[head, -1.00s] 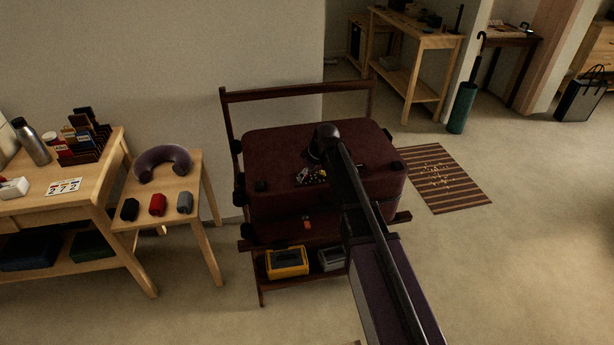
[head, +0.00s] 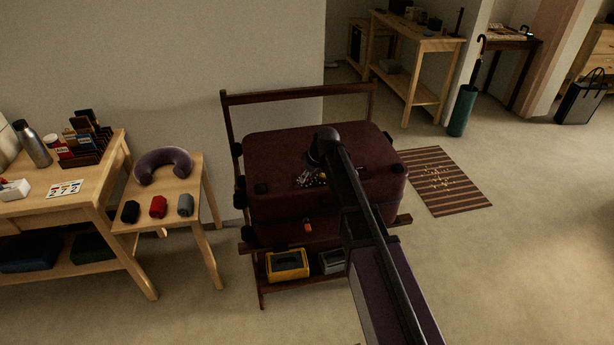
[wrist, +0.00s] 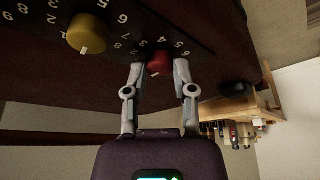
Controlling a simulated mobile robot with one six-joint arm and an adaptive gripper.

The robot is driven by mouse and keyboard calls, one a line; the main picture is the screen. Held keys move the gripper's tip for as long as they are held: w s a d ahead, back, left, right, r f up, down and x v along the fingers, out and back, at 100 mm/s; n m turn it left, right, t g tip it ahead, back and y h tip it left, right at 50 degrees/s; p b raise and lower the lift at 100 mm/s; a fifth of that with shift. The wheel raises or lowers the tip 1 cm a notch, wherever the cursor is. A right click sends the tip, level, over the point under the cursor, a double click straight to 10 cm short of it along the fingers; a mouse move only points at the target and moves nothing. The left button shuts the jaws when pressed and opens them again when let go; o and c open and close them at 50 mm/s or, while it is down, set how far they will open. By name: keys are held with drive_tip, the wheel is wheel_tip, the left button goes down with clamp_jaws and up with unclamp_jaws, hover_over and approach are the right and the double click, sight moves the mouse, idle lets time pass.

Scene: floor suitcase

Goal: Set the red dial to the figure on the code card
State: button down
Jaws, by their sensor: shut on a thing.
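The red dial (wrist: 158,62) sits on a dark panel (wrist: 211,50) with white figures on the maroon suitcase (head: 275,145). My gripper (wrist: 160,70) is shut on the red dial, one finger at each side. A pale mark shows on the dial's lower edge in the wrist view; I cannot tell which figure it points to. Figures from 2 to 6 show around its upper side. A yellow dial (wrist: 87,34) with a white mark is to the left. The code card (head: 64,188) on the left table reads 2 7 2, with small coloured marks above.
The suitcase lies on a dark wooden rack (head: 298,96). A small stool (head: 187,219) with a neck pillow (head: 162,165) and several rolled items stands to the left. A striped mat (head: 445,180) lies on the floor to the right. Open floor is at the right front.

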drive_tip(key=m+t, duration=0.1)
drive_tip(key=m, duration=0.2)
drive_tip(key=shift+s+a+m+h, duration=0.1)
drive_tip(key=shift+m+h, duration=0.3)
drive_tip(key=m+t+h, duration=0.1)
drive_tip(key=m, duration=0.2)
drive_tip(key=shift+a, duration=0.1)
drive_tip(key=m+h, duration=0.1)
drive_tip(key=m, duration=0.2)
drive_tip(key=m+h, duration=0.1)
drive_tip(key=m, duration=0.3)
drive_tip(key=shift+a+h, duration=0.15)
drive_tip(key=shift+h, duration=0.25)
drive_tip(key=shift+c, duration=2.2)
unclamp_jaws()
drive_tip(key=shift+s, duration=0.15)
